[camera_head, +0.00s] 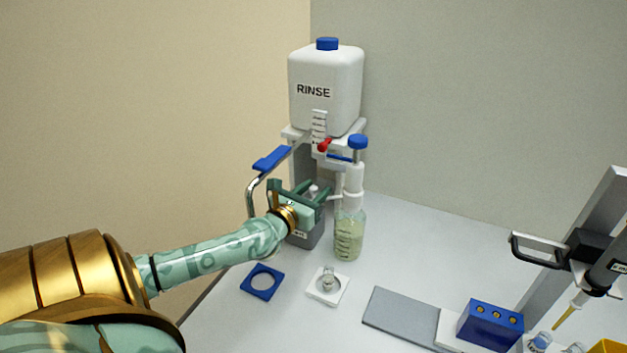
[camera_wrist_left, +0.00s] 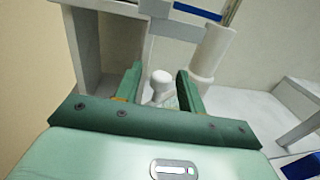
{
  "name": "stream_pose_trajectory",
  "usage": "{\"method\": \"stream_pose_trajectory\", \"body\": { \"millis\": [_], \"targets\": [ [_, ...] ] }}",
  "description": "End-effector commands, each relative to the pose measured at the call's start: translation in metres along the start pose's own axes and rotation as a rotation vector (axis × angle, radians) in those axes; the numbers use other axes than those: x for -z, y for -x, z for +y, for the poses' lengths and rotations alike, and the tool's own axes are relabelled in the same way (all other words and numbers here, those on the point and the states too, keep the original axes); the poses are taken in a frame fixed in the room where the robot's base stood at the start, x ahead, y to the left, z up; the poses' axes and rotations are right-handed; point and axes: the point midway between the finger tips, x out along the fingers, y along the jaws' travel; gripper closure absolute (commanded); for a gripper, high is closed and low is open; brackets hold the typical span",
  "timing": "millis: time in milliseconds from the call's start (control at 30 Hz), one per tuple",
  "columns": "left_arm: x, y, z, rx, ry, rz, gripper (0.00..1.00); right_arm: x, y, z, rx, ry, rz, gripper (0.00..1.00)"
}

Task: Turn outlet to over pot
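A curved metal pipe (camera_head: 250,192) with a blue grip (camera_head: 272,158) hangs left of the white RINSE tank (camera_head: 326,90); it looks like the outlet, but I cannot be sure. A small clear pot (camera_head: 327,280) stands on a white square plate (camera_head: 342,294) in front of the tank stand. My left gripper (camera_head: 312,188) is at the stand, below the tank. In the left wrist view its fingers (camera_wrist_left: 158,85) are apart, with a white round-topped knob (camera_wrist_left: 160,78) between them and gaps showing beside it. My right gripper is not in view.
A red tap (camera_head: 324,145) sits under the tank. A grey mat (camera_head: 400,314), blue rack (camera_head: 490,325) and pipette stand (camera_head: 590,245) are right.

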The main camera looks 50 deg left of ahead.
Motion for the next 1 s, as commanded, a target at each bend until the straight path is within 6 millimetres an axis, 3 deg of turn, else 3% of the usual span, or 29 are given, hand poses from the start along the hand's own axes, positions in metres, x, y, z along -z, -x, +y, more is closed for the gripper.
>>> {"method": "stream_pose_trajectory", "body": {
  "millis": [267,467,733,1000],
  "targets": [
    [-0.002,0.0,0.0,0.0,0.0,-0.001,0.61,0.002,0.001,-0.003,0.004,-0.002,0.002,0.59],
    [-0.036,0.0,0.0,0.002,-0.001,-0.006,0.61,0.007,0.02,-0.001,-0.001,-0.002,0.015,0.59],
    [-0.097,0.043,-0.025,0.004,0.001,-0.003,0.61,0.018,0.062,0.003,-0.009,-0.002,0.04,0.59],
    [-0.12,0.098,-0.057,0.001,0.002,0.001,0.61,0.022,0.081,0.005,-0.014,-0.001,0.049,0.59]
  ]
}}
